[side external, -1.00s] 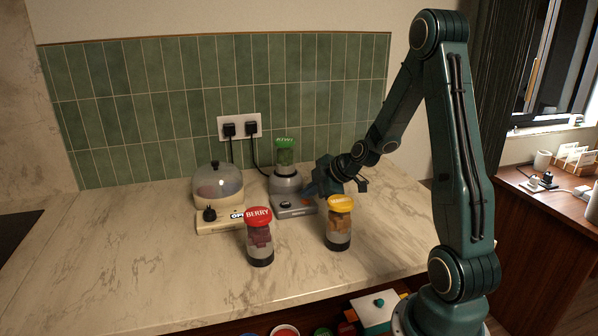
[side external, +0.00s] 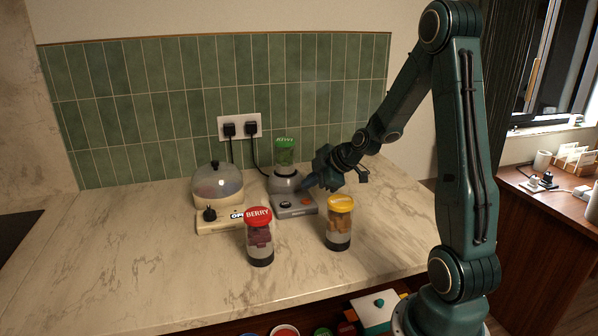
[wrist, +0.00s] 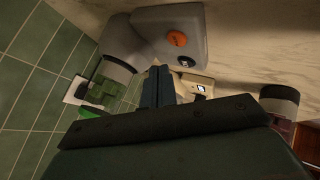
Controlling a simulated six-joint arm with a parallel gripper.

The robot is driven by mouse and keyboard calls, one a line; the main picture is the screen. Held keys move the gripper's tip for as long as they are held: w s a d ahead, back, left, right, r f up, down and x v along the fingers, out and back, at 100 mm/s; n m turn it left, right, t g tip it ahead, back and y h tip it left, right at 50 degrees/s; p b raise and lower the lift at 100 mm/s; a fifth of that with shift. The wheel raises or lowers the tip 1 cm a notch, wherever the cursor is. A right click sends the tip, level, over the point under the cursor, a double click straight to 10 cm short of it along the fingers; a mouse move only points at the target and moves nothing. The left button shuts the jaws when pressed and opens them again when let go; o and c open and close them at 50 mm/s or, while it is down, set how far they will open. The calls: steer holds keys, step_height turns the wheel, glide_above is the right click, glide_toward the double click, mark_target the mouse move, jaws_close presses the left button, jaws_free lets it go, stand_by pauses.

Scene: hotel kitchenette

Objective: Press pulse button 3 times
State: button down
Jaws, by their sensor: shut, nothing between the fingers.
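The grey blender base (side external: 296,206) stands near the back of the counter with a dark dial (side external: 286,204) and an orange button (side external: 306,202) on its front panel. My gripper (side external: 308,184) is shut and empty, just above and behind the panel, apart from the button. Its closed fingers (wrist: 157,82) point toward the base in the wrist view.
A domed cooker (side external: 217,187) stands left of the blender. A red-lidded BERRY jar (side external: 259,238) and a yellow-lidded jar (side external: 339,224) stand in front. A wall socket (side external: 240,127) with two plugs is behind. The counter's left side is clear.

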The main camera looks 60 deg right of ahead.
mark_target(310, 202)
steer(key=shift+r, duration=1.5)
stand_by(1.5)
step_height(310, 202, up, 4)
steer(key=shift+f, duration=0.1)
steer(key=shift+f, duration=0.1)
stand_by(0.5)
steer(key=shift+f, duration=4.3)
steer(key=shift+f, duration=0.5)
